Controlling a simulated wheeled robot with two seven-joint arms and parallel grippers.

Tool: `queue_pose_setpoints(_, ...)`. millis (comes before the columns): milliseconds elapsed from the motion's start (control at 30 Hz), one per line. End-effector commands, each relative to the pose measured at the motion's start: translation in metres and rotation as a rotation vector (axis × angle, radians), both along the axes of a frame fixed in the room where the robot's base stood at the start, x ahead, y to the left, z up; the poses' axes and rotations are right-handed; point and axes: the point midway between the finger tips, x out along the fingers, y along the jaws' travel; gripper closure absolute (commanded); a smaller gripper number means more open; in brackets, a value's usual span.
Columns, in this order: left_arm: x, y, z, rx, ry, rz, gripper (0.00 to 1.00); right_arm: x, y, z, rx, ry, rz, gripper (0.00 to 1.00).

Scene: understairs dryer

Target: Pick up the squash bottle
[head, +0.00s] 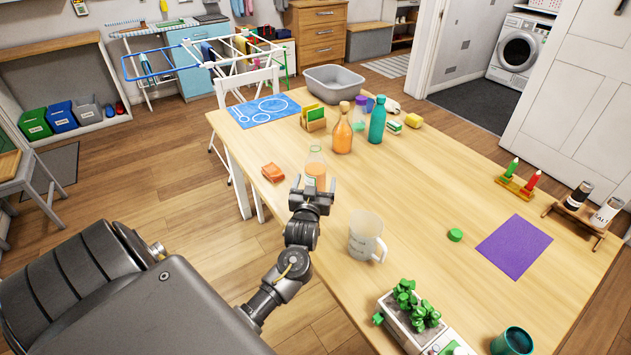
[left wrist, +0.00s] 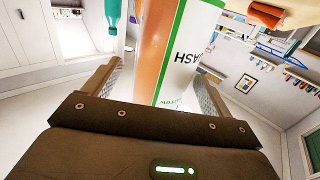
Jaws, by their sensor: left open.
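The squash bottle (head: 316,158) is clear with orange liquid and stands upright near the left edge of the wooden table. My left gripper (head: 314,187) is right in front of it and hides its lower part. In the left wrist view the bottle (left wrist: 150,45) rises between the two spread fingers, its white and green label (left wrist: 184,60) showing part of the word "SQUASH". My left gripper (left wrist: 158,88) is open, and a gap shows between the bottle and each finger. My right gripper is not in view.
An orange block-like item (head: 272,172) lies left of the bottle. A clear jug (head: 364,237) stands to the right of my forearm. Behind are an orange corked bottle (head: 342,134), a teal bottle (head: 377,120) and a grey basin (head: 333,82). The table's middle is mostly clear.

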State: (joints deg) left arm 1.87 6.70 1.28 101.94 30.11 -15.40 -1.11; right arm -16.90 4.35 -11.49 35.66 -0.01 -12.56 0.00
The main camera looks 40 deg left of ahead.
Motion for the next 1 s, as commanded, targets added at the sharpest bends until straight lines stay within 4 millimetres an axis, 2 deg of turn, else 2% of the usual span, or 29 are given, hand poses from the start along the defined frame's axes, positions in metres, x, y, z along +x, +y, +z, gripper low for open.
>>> queue_pose_setpoints(200, 0.025, 0.016, 0.001, 0.002, 0.001, 0.0, 0.16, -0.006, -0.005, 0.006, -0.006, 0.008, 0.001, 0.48)
queue_pose_setpoints(500, 0.029, 0.019, 0.0, 0.0, 0.0, 0.0, 0.16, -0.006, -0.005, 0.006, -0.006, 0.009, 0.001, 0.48)
queue_pose_setpoints(567, 0.029, 0.019, 0.0, 0.0, 0.0, 0.0, 0.22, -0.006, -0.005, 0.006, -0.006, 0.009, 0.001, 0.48)
queue_pose_setpoints(1000, 0.029, 0.019, 0.0, 0.0, 0.0, -0.001, 0.8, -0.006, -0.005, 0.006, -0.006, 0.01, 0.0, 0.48)
